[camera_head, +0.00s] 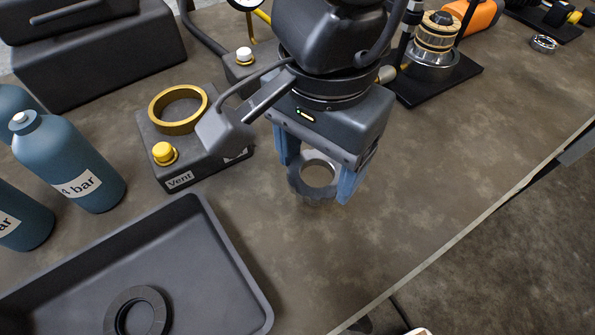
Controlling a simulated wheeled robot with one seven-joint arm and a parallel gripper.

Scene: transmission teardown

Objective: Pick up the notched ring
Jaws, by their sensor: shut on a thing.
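The notched ring (297,186) is a grey metal ring with notches along its rim, in the middle of the head view. My gripper (316,180) points down with its two blue fingers on either side of the ring and is shut on it. The ring stands tilted toward the camera between the fingers, and its open centre shows. I cannot tell for sure whether its lower edge is clear of the table. Part of its far side is hidden by the fingers and gripper body.
A dark tray (232,262) with a dark ring (137,312) is at lower left. A grey block labelled Vent (205,172) bears a brass ring (178,108) and yellow knob. Blue bottles (70,160) stand at left. A gold-and-silver stack (434,50) stands behind.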

